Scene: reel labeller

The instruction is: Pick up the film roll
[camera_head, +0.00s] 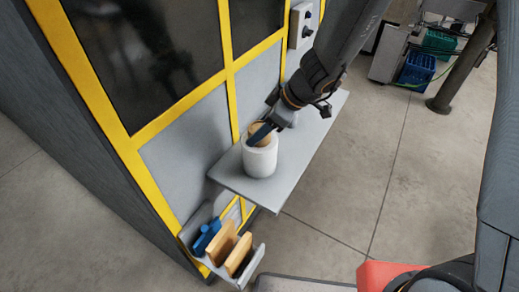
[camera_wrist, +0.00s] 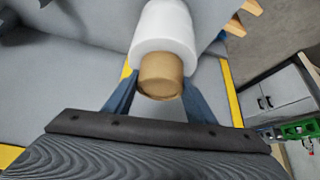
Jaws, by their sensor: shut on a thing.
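The film roll (camera_head: 260,158) is a white cylinder with a brown cardboard core standing out of its top. It stands upright on the grey shelf (camera_head: 310,150) of the machine, near the shelf's left end. My gripper (camera_head: 260,134) reaches in from the upper right and is shut on the brown core. In the wrist view the film roll (camera_wrist: 165,30) lies ahead, with the blue fingers of my gripper (camera_wrist: 158,88) on either side of the core. The fingertips are partly hidden by the core. I cannot see a gap between roll and shelf.
A small holder (camera_head: 252,268) below the shelf has brown pieces and a blue tool in it. The yellow-framed machine (camera_head: 190,100) rises behind the shelf. A red block (camera_head: 385,272) is at the bottom. Blue and green crates (camera_head: 417,70) stand far back.

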